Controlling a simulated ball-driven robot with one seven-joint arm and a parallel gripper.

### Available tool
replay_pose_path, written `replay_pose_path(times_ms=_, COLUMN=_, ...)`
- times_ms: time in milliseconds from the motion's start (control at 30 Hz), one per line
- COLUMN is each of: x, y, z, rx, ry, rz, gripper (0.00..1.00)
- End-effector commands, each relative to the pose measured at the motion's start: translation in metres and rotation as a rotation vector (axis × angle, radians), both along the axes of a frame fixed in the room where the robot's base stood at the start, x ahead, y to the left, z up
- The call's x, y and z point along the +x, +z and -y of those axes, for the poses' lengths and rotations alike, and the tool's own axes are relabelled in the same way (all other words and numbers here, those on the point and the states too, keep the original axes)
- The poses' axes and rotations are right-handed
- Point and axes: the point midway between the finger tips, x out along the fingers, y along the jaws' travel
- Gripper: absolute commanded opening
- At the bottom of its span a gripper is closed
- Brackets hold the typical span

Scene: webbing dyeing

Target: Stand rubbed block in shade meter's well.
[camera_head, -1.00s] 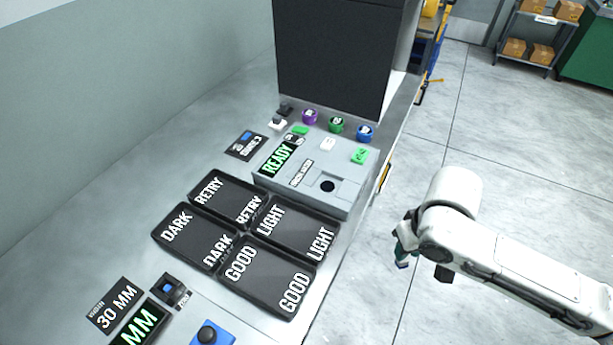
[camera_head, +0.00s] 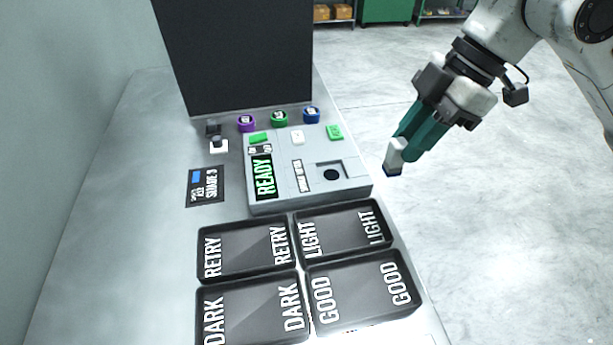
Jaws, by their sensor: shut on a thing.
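My gripper (camera_head: 407,146) hangs at the right, beyond the bench's right edge and to the right of the shade meter. The shade meter (camera_head: 277,194) is a grey box on the bench with a green READY display. Its well (camera_head: 331,174) is a dark round opening in a square recess on the right part of its top. The well looks empty, and the block is apart from it.
Black trays marked RETRY (camera_head: 246,247), LIGHT (camera_head: 345,228), DARK (camera_head: 252,308) and GOOD (camera_head: 362,288) lie in front of the meter. Purple (camera_head: 246,123), green (camera_head: 279,118) and blue (camera_head: 312,115) round pieces stand behind it. A tall dark panel (camera_head: 237,55) rises behind them.

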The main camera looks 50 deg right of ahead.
Motion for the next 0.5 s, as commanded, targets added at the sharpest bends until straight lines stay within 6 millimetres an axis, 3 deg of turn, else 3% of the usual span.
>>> replay_pose_path(times_ms=367, x=0.020, y=-0.001, z=0.003, rx=0.010, ry=0.008, rz=-0.001, gripper=0.00)
replay_pose_path(times_ms=500, x=0.052, y=-0.023, z=0.010, rx=0.006, ry=0.009, rz=-0.004, gripper=0.00)
